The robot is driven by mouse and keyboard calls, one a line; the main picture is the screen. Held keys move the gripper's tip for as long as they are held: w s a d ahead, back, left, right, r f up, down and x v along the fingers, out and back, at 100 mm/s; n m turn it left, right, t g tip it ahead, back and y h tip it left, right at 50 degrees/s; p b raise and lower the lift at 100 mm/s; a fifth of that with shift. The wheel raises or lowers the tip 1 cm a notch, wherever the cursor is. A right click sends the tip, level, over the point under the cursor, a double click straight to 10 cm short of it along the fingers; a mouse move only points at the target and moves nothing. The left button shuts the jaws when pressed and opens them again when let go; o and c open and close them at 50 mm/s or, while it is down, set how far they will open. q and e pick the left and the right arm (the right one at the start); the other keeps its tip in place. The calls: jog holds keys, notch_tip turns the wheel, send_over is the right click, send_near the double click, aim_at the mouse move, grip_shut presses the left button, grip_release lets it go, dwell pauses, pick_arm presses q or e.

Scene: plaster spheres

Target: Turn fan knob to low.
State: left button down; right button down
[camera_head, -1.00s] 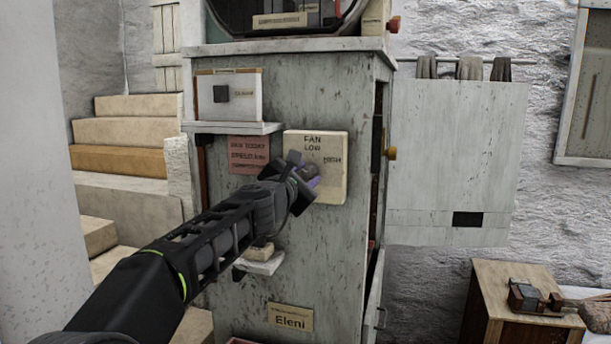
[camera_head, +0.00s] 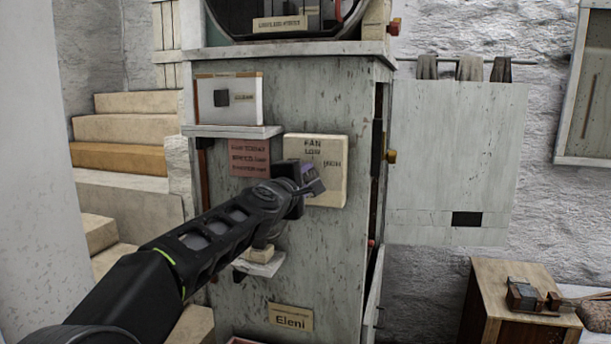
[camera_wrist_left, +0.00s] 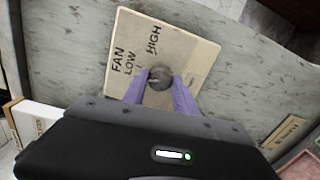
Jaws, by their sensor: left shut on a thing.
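The cream fan panel (camera_head: 336,188) with the words FAN, LOW and HIGH is on the front of the grey cabinet. It also shows in the left wrist view (camera_wrist_left: 200,62). The round dark grey fan knob (camera_wrist_left: 160,76) sits on this panel between my purple fingertips, with a small pale mark on its left side. My left gripper (camera_head: 313,180) is shut on the knob; its fingers show in the left wrist view (camera_wrist_left: 160,88) on either side of it. In the head view the gripper hides the knob. My right gripper is not in view.
Above left is another switch panel (camera_head: 243,99) on a small shelf (camera_head: 232,131). A reddish sign (camera_head: 250,158) is left of the fan panel. A small ledge (camera_head: 262,265) juts out below my arm. Steps (camera_head: 120,131) rise at the left; a wooden stand (camera_head: 505,293) is at the right.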

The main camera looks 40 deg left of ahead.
pick_arm(q)
jog(key=shift+m+p, duration=0.4)
jog(key=shift+m, duration=0.9)
jog(key=c, duration=1)
grip_release()
jog(key=shift+o, duration=0.2)
jog(key=shift+s, duration=0.1)
jog(key=b+v, duration=0.1)
jog(key=v, duration=0.6)
jog(key=shift+s+d+b, duration=0.15)
jog(key=shift+s+b, duration=0.15)
jog(key=shift+b, duration=0.1)
